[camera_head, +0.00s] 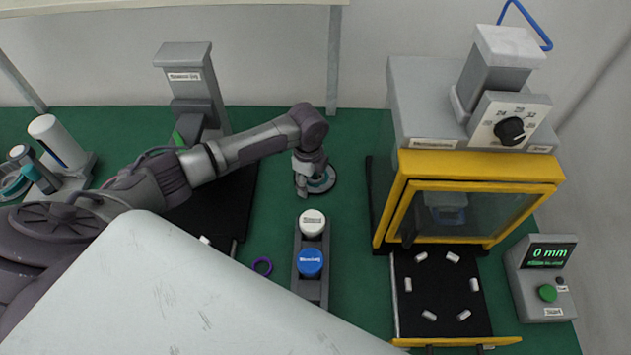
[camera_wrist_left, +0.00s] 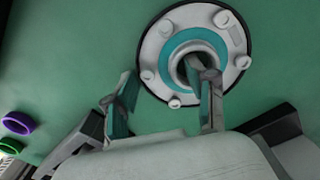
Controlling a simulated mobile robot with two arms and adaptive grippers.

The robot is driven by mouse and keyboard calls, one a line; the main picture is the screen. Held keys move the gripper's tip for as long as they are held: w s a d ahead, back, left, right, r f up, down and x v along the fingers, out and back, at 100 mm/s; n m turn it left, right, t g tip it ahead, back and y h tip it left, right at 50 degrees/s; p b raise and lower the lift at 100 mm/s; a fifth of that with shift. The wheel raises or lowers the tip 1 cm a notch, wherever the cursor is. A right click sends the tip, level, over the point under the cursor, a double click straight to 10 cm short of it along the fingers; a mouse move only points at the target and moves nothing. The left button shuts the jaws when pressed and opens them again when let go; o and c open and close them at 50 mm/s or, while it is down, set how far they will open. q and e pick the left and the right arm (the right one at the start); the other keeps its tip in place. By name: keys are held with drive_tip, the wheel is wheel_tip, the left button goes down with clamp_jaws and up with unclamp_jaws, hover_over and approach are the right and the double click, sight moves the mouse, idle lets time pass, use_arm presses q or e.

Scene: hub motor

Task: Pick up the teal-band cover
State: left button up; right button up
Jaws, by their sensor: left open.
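The teal-band cover (camera_head: 326,184) lies on the green bench top, behind the white-topped and blue-topped parts. In the left wrist view the cover (camera_wrist_left: 154,48) is a pale round flange with a teal ring, raised bosses around its rim and a dark centre opening. My left gripper (camera_head: 308,178) is above the cover and partly hides it in the head view. In the left wrist view the left gripper (camera_wrist_left: 168,82) has its fingers apart. One finger overlaps the centre opening; the other appears outside the rim. I cannot tell whether either touches. My right gripper is not in view.
A grey holder with a white cap (camera_head: 312,222) and a blue cap (camera_head: 310,262) stands in front. A purple ring (camera_head: 262,266) lies nearby. The yellow-framed press (camera_head: 480,170) stands to the right, with a black tray (camera_head: 440,285) of small cylinders before it.

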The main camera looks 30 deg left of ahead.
use_arm(q)
drive_tip(key=shift+r, duration=0.15)
drive_tip(key=shift+c, duration=0.3)
drive_tip(key=shift+s, duration=0.1)
drive_tip(key=c, duration=0.9)
